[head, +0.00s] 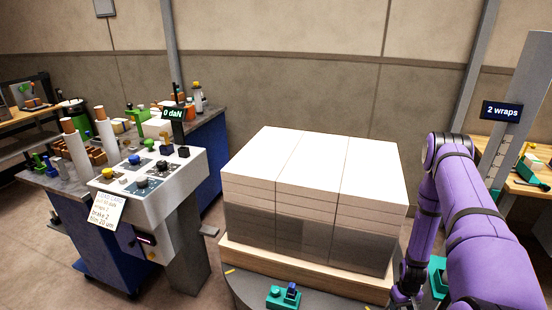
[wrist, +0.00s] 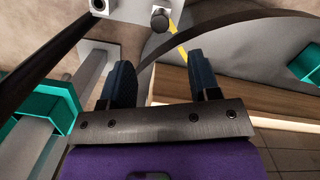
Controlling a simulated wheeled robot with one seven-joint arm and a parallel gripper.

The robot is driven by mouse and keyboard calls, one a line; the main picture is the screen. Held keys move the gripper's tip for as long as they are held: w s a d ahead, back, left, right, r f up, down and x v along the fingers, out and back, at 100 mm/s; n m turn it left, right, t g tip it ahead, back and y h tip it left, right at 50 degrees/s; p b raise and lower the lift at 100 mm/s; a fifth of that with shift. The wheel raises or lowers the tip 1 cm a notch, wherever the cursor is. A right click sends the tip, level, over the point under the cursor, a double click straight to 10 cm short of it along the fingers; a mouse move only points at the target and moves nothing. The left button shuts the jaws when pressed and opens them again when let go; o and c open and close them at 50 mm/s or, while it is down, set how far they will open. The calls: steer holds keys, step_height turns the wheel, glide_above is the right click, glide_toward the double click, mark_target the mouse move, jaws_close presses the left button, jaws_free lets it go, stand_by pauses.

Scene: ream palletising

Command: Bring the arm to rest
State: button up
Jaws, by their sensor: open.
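My purple arm reaches in from the right in the head view and bends down beside the load. My gripper (wrist: 162,75) shows in the wrist view with its two dark blue fingers apart and nothing held between them. In the head view the gripper end is low at the right of the load, mostly hidden. The load is a block of white reams (head: 312,165) on a pale wooden pallet (head: 300,268). The lower part of the block looks darker and glossy, as if film covers it.
A control console (head: 150,180) with knobs and a "0 daN" display (head: 173,114) stands left of the load. A cluttered bench (head: 210,125) is behind it. A post with a "2 wraps" sign (head: 502,112) stands at the right. A teal clamp-like part (head: 283,298) sits at the front of the round base.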

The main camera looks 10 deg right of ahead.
steer(key=w+r, duration=0.8)
steer(key=r, duration=0.4)
steer(key=w+a+r+t+h, duration=0.1)
steer(key=w+a+r+t, duration=0.3)
steer(key=r, duration=1.2)
steer(key=w+a+r+g, duration=0.15)
steer(key=a+r, duration=0.35)
steer(key=r, duration=1.2)
steer(key=s+a+r+t, duration=0.1)
steer(key=s+a+r, duration=0.25)
steer(key=r, duration=0.25)
steer(key=s+a+r+n+t, duration=0.1)
steer(key=s+a+r, duration=0.1)
steer(key=a+r, duration=0.3)
steer(key=s+a+r, duration=0.2)
steer(key=s+r, duration=0.1)
steer(key=r, duration=0.4)
steer(key=s+a+r+t, duration=0.1)
steer(key=s+a+r, duration=0.2)
steer(key=s, duration=0.6)
steer(key=s+a+r+t, duration=0.1)
steer(key=s+a+r, duration=0.3)
steer(key=s, duration=0.5)
steer(key=shift+a+r+n+y, duration=0.15)
steer(key=shift+r+n+y, duration=0.25)
steer(key=shift+r, duration=0.2)
steer(key=shift+c, duration=0.4)
